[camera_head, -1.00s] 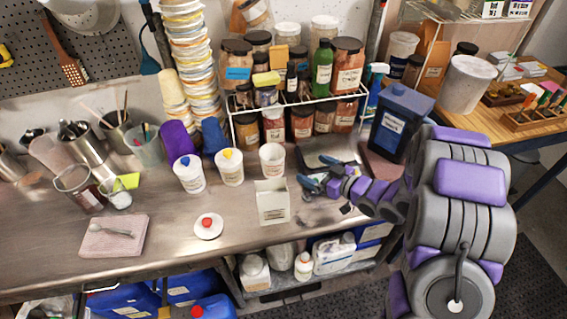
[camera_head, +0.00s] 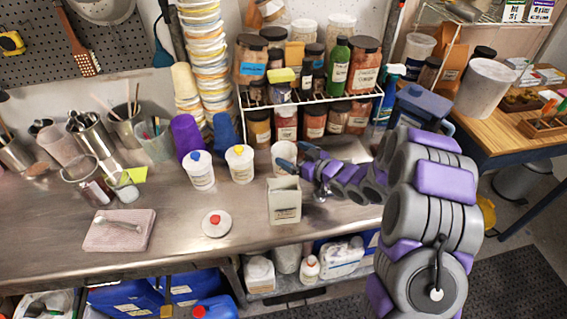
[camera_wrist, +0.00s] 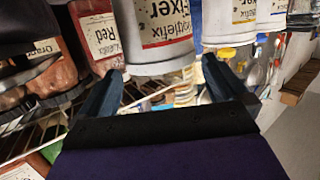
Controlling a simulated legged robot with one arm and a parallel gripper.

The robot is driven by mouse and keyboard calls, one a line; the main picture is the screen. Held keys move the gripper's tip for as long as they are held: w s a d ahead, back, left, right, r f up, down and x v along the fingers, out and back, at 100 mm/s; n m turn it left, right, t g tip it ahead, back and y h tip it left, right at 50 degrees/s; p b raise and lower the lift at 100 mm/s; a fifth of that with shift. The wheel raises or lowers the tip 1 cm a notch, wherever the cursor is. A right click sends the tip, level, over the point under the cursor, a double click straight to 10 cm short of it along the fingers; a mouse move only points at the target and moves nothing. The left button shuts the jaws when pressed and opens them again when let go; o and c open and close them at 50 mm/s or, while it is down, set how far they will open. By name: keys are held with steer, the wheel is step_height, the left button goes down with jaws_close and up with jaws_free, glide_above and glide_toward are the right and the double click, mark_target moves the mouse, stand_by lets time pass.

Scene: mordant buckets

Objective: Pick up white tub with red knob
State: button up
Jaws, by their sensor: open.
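A flat white lid with a red knob (camera_head: 215,223) lies on the steel bench in the head view; I cannot see a tub under it. A white tub without a visible lid (camera_head: 279,153) stands behind and right of it, partly hidden by my gripper (camera_head: 285,157). My gripper's blue fingers are spread at that tub's right side. In the wrist view my gripper (camera_wrist: 160,88) is open, with the bottom of a white tub labelled "Fixer" (camera_wrist: 158,40) beyond and between the fingertips. I cannot tell whether they touch.
White tubs with a blue knob (camera_head: 199,171) and a yellow knob (camera_head: 240,164) stand left of my gripper. A pale open box (camera_head: 284,203) stands just in front. A wire rack (camera_head: 310,101) with jars is behind.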

mark_target(276, 147)
steer(key=x, duration=0.1)
steer(key=b+x, duration=0.1)
steer(key=x, duration=0.1)
steer(key=shift+w+a+f+b, duration=0.2)
steer(key=shift+f+b, duration=0.1)
steer(key=shift+f, duration=0.1)
steer(key=shift+w+a, duration=0.25)
steer(key=shift+w, duration=0.1)
steer(key=shift+a, duration=0.15)
steer(key=shift+a, duration=0.1)
steer(key=c, duration=1.1)
